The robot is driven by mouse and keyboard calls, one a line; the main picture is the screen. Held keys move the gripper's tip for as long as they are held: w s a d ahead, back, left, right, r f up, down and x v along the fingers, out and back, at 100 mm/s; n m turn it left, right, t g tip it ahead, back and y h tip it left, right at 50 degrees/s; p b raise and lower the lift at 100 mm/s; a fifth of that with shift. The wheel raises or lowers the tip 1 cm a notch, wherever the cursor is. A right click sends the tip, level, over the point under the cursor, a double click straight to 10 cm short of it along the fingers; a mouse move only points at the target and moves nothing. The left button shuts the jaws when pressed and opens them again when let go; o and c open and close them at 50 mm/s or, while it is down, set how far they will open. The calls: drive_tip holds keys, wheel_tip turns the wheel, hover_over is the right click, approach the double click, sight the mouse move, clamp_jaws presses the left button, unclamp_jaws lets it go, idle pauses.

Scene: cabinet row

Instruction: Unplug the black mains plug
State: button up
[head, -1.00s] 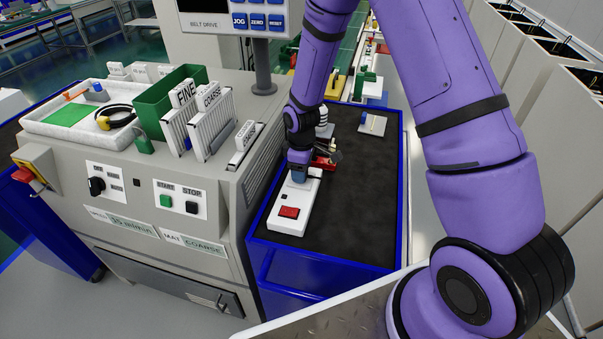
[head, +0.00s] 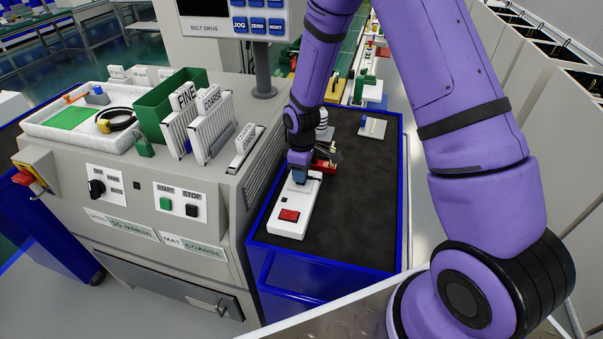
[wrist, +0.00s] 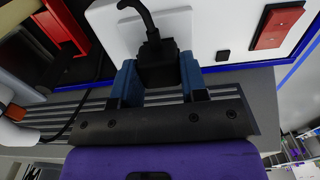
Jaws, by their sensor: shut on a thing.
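The black mains plug (wrist: 157,66) is between the two blue fingers of my gripper (wrist: 160,78) in the wrist view, with its black cord (wrist: 141,16) curving up. My gripper is shut on the plug. Behind the plug is a white socket face of the white power strip (wrist: 222,25), which has a red switch (wrist: 277,25). In the head view the strip (head: 293,200) lies on the dark cart top, with my gripper (head: 299,174) at its far end. The plug's pins are hidden, and I cannot tell how deep it sits.
A red item (head: 324,166) lies close beside my gripper. A small white block (head: 372,127) stands further back on the cart (head: 345,215). The grey machine (head: 215,225) rises at the left. The cart's front right is clear.

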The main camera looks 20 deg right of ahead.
drive_tip(key=shift+r, duration=2.55)
